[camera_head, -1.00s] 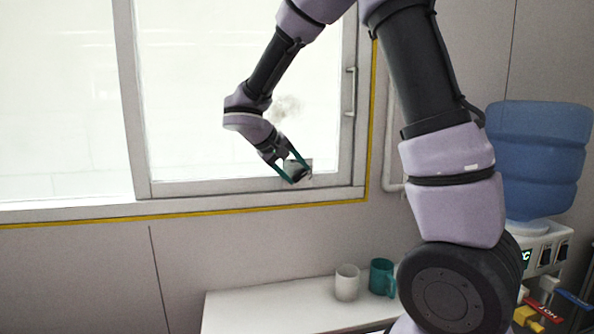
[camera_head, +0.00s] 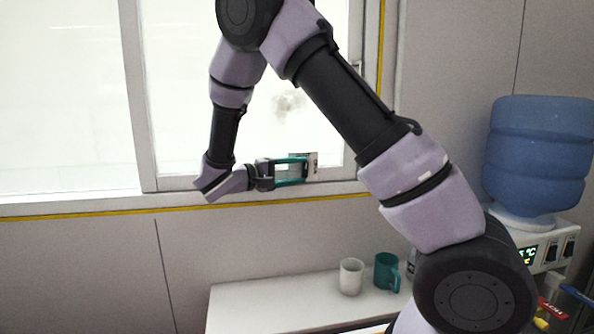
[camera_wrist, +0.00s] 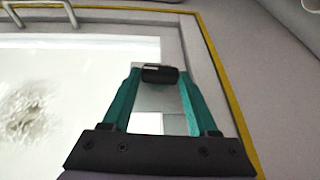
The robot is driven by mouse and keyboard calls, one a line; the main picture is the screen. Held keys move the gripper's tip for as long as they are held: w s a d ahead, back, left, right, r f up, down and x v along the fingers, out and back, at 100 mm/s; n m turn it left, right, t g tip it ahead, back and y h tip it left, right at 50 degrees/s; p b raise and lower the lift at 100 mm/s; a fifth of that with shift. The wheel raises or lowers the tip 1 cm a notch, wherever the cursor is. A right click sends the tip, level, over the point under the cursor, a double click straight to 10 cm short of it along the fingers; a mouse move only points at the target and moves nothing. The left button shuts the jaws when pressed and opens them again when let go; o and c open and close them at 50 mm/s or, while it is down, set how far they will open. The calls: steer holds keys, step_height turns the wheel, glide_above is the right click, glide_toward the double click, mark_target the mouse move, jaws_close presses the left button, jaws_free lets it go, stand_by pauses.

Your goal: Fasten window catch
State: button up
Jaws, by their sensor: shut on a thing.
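The window catch shows in the wrist view as a black knob (camera_wrist: 160,74) on a grey plate (camera_wrist: 158,98). It sits at the lower right corner of the window sash (camera_head: 265,182), where the head view shows the small plate (camera_head: 313,161). My gripper (camera_head: 306,169) points right, level along the bottom of the sash. Its green fingers (camera_wrist: 160,72) are shut on the knob, one on each side. The fingers hide part of the catch in the head view, and I cannot tell whether it is engaged.
A vertical sash handle (camera_wrist: 38,14) is near the top left of the wrist view. A yellow strip (camera_head: 178,208) borders the window. Below stands a white table (camera_head: 265,305) with a white mug (camera_head: 351,277) and a green mug (camera_head: 387,271). A blue water bottle (camera_head: 538,155) is at right.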

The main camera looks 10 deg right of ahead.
steer(key=shift+f+h, duration=0.1)
steer(key=shift+h, duration=0.3)
steer(key=o, duration=1.4)
steer(key=v, duration=1)
steer(key=shift+s+a, duration=0.2)
steer(key=shift+a, duration=0.1)
